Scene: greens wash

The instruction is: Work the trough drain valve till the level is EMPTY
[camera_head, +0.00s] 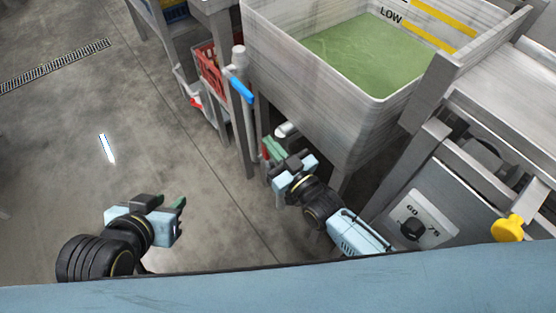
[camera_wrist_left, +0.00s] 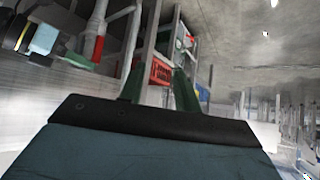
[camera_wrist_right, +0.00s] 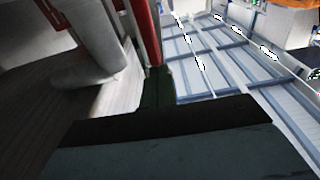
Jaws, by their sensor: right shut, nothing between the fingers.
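The grey trough (camera_head: 330,105) holds green water (camera_head: 365,55), and the word LOW shows on its inner wall just above the water. A pale drain pipe (camera_head: 287,130) sticks out below the trough; it shows large in the right wrist view (camera_wrist_right: 90,50). A red lever (camera_wrist_right: 145,30) stands beside that pipe. My right gripper (camera_head: 272,150) is shut and empty under the trough's edge, its fingertips close to the red lever; I cannot tell whether they touch. My left gripper (camera_head: 168,200) is open and empty over the floor at the left.
A white standpipe with a blue handle (camera_head: 241,90) rises at the trough's left corner. A red crate (camera_head: 208,72) sits on a rack behind it. A control panel with a black knob (camera_head: 411,229) and a yellow knob (camera_head: 508,228) stand at the right. The floor at left is clear.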

